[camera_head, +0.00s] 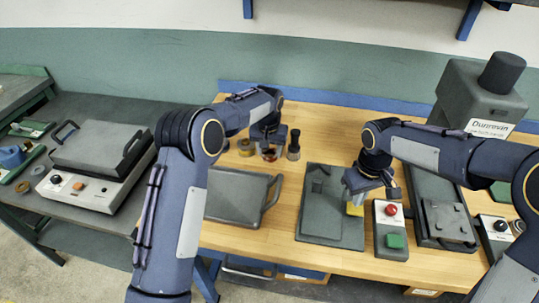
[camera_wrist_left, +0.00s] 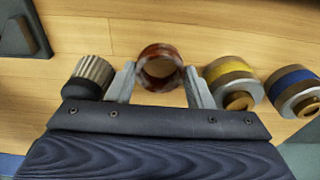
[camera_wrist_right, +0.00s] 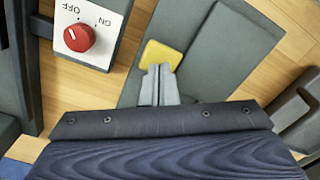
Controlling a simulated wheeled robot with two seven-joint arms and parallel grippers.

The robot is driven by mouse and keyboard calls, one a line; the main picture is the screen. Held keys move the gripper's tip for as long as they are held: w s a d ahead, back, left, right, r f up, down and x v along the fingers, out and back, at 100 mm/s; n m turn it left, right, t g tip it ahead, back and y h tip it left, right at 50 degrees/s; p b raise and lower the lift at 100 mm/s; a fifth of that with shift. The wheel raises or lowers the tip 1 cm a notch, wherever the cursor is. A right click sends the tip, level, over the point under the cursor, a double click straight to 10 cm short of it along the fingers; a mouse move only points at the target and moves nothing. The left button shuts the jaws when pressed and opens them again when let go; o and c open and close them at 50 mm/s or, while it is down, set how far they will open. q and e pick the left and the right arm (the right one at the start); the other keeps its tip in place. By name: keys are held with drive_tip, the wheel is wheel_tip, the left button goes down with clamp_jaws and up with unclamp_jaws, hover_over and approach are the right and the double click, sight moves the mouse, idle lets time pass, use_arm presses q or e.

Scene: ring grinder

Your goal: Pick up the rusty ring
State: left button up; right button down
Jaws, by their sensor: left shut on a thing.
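The rusty ring (camera_wrist_left: 160,67) is reddish brown and mottled, with an open middle. In the left wrist view it sits between the two fingers of my left gripper (camera_wrist_left: 159,84), which is shut on it. In the head view the ring (camera_head: 270,155) shows small below my left gripper (camera_head: 268,146) at the back of the wooden table. I cannot tell whether it still touches the table. My right gripper (camera_wrist_right: 159,84) has its fingers together, with their tips at a yellow block (camera_wrist_right: 161,55) near the dark plate (camera_head: 318,225).
A ribbed dark cylinder (camera_wrist_left: 90,77) stands left of the ring in the left wrist view; yellow-banded (camera_wrist_left: 233,80) and blue-banded (camera_wrist_left: 293,90) parts stand right. A control box with a red knob (camera_head: 391,209) is beside my right gripper.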

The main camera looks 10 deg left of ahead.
use_arm(q)
drive_tip(key=shift+r, duration=0.15)
wheel_tip(320, 180, up, 9)
drive_tip(key=w+a+r+n, duration=0.1)
drive_tip(key=w+a, duration=0.1)
drive_tip(key=a, duration=0.3)
drive_tip(key=w+a+r+n, duration=0.1)
drive_tip(key=w+a+r, duration=0.1)
drive_tip(key=a, duration=0.4)
drive_tip(key=s+d+m, duration=0.2)
drive_tip(key=d, duration=0.9)
drive_tip(key=s+d+m, duration=0.2)
drive_tip(key=s+d, duration=0.1)
drive_tip(key=d, duration=0.7)
drive_tip(key=s+d+f, duration=0.1)
drive_tip(key=d, duration=0.1)
drive_tip(key=s+d+f, duration=0.4)
drive_tip(key=shift+s+d, duration=0.2)
drive_tip(key=shift+s, duration=0.05)
use_arm(e)
drive_tip(key=shift+f, duration=0.1)
